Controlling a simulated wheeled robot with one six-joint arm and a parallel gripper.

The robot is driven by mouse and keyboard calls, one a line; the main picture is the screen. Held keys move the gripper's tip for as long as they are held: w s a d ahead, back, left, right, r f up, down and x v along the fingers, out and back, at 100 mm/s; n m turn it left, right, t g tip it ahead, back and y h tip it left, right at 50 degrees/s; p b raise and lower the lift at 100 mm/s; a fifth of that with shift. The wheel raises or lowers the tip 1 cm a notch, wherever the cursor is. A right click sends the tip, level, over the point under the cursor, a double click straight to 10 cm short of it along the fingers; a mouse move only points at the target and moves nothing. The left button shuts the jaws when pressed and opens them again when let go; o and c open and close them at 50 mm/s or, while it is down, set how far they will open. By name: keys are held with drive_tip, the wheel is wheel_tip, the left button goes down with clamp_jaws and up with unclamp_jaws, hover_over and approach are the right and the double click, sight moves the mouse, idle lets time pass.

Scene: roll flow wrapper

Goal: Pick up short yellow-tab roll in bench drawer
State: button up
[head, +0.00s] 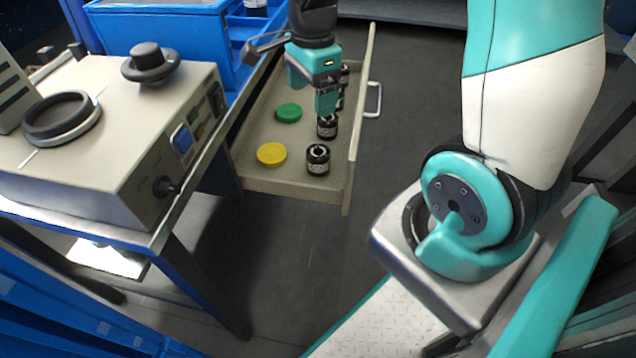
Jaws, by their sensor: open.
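The bench drawer (290,186) is pulled out to the right of the bench. A flat round yellow piece (271,154) lies at its near left, and a flat green one (289,112) lies farther back. A short dark roll (318,160) stands at the near right, and a second (327,127) stands behind it. At least one more dark item shows partly behind my gripper. I cannot make out a yellow tab on any dark roll. My gripper (313,96) is open, pointing down over the drawer's back half, close above the second roll. It looks empty; contact cannot be judged.
A beige machine (95,150) with a black knob stands on the bench to the left. Blue bins (165,40) stand behind it. The drawer's front panel (361,110) and handle (374,98) rise right of the rolls. The dark floor between drawer and my base is clear.

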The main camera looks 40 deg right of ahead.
sight(320, 152)
drive_tip(key=f+m+b, duration=0.1)
drive_tip(key=f+b, duration=0.1)
drive_tip(key=f, duration=0.3)
drive_tip(key=d+f+b, duration=0.1)
drive_tip(key=f, duration=0.4)
drive_tip(key=d+f+m+b, duration=0.1)
drive_tip(key=f+b, duration=0.1)
drive_tip(key=f, duration=0.3)
drive_tip(key=shift+w+d+m+b, duration=0.15)
drive_tip(key=shift+d+m+b, duration=0.05)
drive_tip(key=shift+m+b, duration=0.1)
drive_tip(key=shift+w+d+f+b, duration=0.1)
drive_tip(key=shift+f+b, duration=0.65)
drive_tip(key=shift+f, duration=0.7)
drive_tip(key=shift+w+d+f+b, duration=0.1)
drive_tip(key=shift+f+b, duration=0.65)
drive_tip(key=shift+f, duration=0.7)
drive_tip(key=shift+c, duration=0.4)
drive_tip(key=c, duration=1)
